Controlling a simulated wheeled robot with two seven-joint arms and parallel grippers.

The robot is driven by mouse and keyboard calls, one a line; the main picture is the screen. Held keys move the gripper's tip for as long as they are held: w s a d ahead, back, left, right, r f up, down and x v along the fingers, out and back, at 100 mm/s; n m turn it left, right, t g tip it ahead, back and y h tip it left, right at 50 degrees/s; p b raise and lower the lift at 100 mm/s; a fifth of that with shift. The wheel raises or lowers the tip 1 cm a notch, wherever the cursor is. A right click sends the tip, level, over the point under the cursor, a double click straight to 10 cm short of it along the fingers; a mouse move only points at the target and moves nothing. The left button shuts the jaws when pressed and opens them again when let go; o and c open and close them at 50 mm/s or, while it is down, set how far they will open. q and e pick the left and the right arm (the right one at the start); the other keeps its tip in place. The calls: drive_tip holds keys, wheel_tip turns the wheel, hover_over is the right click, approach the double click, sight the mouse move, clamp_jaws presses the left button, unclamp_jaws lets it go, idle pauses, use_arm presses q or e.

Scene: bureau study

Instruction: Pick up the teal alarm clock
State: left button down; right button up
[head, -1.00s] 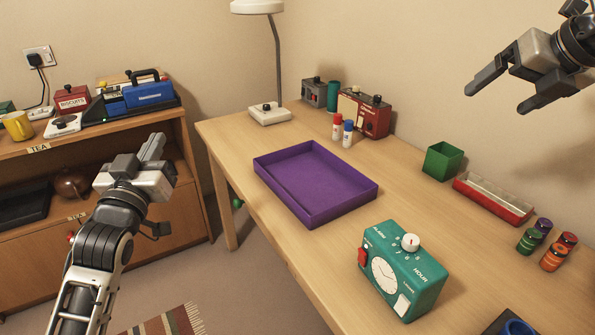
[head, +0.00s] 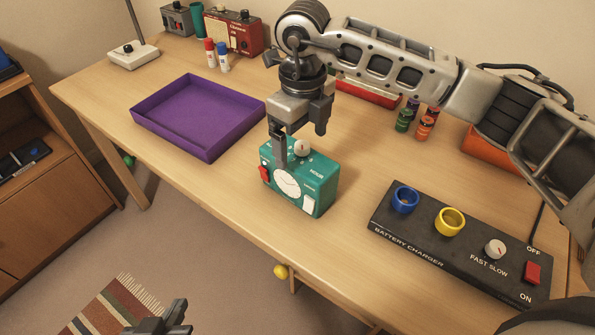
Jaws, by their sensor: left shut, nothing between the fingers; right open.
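The teal alarm clock (head: 318,192) stands upright on the desk near its front edge, with a white dial on its front and a white knob on top. My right gripper (head: 302,148) points down just above the clock, open, with one finger in front of the clock's top edge and the other beyond the knob. I cannot tell whether the fingers touch the clock. My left gripper (head: 160,322) is low at the bottom edge of the view, over the floor, shut and empty.
A purple tray (head: 165,133) lies left of the clock. A black battery charger (head: 455,255) with blue and yellow cups lies to the right. Several small colored jars (head: 425,125) stand behind.

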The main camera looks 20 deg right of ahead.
sight(298, 155)
drive_tip(key=shift+w+a+f+p, duration=0.1)
drive_tip(key=shift+w+f+p, duration=0.1)
drive_tip(key=shift+f, duration=1.8)
drive_tip(key=shift+w+a+f+p, duration=0.1)
drive_tip(key=shift+f+p, duration=0.1)
drive_tip(key=shift+f, duration=1.75)
drive_tip(key=c, duration=1.3)
